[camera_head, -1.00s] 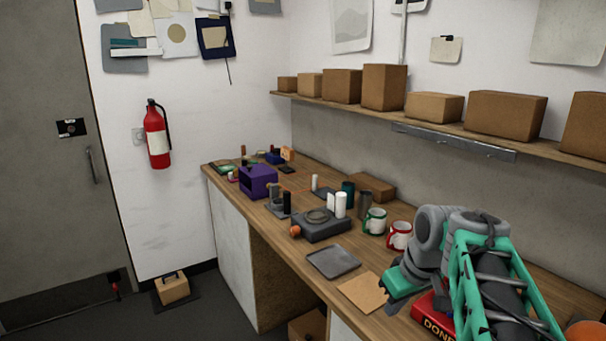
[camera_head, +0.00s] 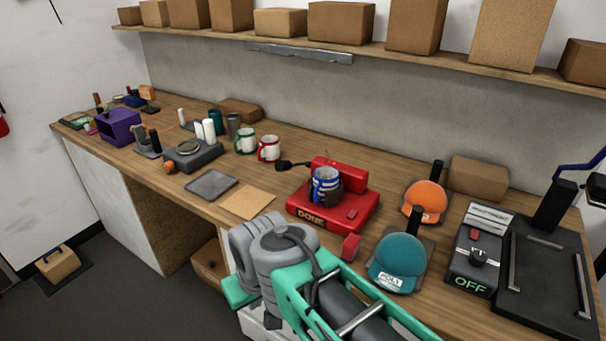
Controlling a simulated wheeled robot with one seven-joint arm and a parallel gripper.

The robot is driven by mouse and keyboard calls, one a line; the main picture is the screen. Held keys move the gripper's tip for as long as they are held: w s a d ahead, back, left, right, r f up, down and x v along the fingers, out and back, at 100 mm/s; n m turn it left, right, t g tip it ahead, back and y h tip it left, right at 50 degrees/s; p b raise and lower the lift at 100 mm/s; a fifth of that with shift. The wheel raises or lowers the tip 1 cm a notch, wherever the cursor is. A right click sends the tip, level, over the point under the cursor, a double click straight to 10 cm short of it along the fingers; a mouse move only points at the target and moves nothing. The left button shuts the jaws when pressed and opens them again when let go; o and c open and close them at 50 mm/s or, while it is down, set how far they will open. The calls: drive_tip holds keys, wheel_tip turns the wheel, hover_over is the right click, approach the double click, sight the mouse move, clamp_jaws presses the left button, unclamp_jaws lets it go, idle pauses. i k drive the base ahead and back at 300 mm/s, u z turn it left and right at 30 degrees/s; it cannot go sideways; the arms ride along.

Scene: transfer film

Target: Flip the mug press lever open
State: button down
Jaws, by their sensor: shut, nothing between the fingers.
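The red mug press (camera_head: 300,208) stands on the wooden bench in the middle of the view, with "DONE" lettered on its front. A blue, white and dark mug (camera_head: 326,186) is upright in it. A dark lever with a black knob (camera_head: 283,164) sticks out to the left from the press's upper part. Whether the clamp is closed around the mug is too small to tell. My arm's grey joint and green link cover the bottom middle, in front of the bench. I cannot make out my gripper's fingers in this view.
A teal cap (camera_head: 398,262) and an orange cap (camera_head: 427,196) on presses stand to the right. A small red block (camera_head: 350,247) lies in front of the mug press. Red and green mugs stand left. A shelf (camera_head: 400,50) with boxes runs above.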

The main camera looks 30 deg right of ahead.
sight(283, 165)
drive_tip(key=z, duration=0.5)
drive_tip(key=k, duration=1.1)
drive_tip(key=u, duration=0.4)
drive_tip(key=i, duration=1.15)
drive_tip(key=u, duration=1.2)
drive_tip(key=i, duration=0.25)
